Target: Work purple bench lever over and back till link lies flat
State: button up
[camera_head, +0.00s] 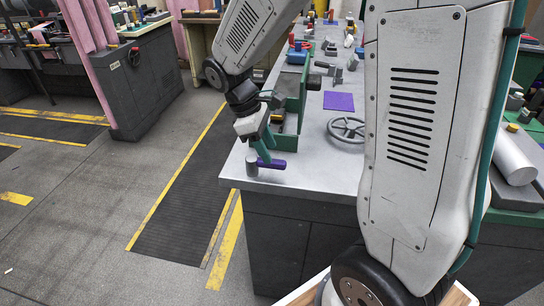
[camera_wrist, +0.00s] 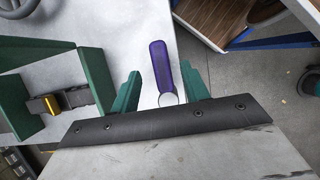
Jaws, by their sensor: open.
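The purple lever (camera_head: 271,164) stands out low over the near left corner of the grey bench top, beside a short grey post (camera_head: 252,163). In the wrist view the lever (camera_wrist: 159,65) lies lengthwise between the two green fingers, with a round pale end at its near end. My gripper (camera_head: 263,153) is open at the lever, and its fingers (camera_wrist: 160,80) sit on either side with a visible gap. I cannot pick out the link for certain or tell whether it lies flat.
A green frame (camera_wrist: 92,85) with a dark bar and yellow piece stands left of the fingers in the wrist view. A handwheel (camera_head: 346,129) and a purple sheet (camera_head: 338,101) lie on the bench (camera_head: 310,172). Open floor with yellow-edged black matting (camera_head: 180,200) lies left.

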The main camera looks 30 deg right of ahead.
aim_at(274, 160)
jog(key=shift+x, duration=1.85)
grip_shut()
